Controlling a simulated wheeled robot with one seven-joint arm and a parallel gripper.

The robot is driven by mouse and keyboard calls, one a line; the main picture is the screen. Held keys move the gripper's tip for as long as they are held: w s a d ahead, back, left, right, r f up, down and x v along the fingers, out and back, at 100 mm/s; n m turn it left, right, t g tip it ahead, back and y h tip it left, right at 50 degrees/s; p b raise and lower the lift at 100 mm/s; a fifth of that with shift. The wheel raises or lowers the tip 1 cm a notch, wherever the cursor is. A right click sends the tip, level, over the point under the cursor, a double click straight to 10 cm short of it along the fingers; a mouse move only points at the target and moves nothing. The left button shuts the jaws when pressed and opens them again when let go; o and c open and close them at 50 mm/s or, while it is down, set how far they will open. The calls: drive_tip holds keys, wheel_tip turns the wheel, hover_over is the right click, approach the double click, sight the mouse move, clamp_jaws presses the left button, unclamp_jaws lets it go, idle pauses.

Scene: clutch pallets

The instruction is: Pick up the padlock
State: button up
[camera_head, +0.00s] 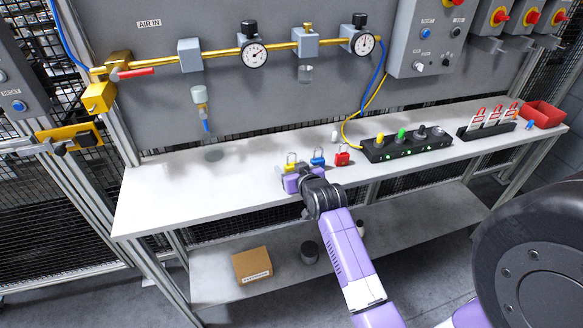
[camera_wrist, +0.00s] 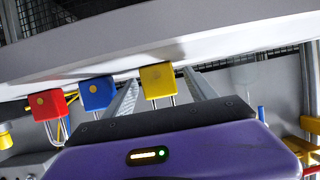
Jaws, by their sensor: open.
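Three padlocks stand in a row on the grey-white bench top: a yellow padlock (camera_head: 291,166), a blue padlock (camera_head: 318,160) and a red padlock (camera_head: 342,159). My gripper (camera_head: 289,173) is at the yellow one, partly covering it from the front. In the wrist view, which looks upside down, the open fingers (camera_wrist: 159,77) lie on either side of the yellow padlock (camera_wrist: 157,80), with a gap at each side. The blue padlock (camera_wrist: 97,93) is just outside the left finger, and the red padlock (camera_wrist: 48,104) is farther left. Whether the fingers touch the yellow padlock cannot be told.
A black block with coloured knobs (camera_head: 408,146) stands right of the padlocks. Beyond it are a tag rack (camera_head: 488,130) and a red bin (camera_head: 543,114). Gauges and a yellow pipe (camera_head: 222,53) run along the back panel. The bench's left part (camera_head: 160,195) is clear.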

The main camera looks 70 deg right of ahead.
clamp_jaws()
idle(0.3)
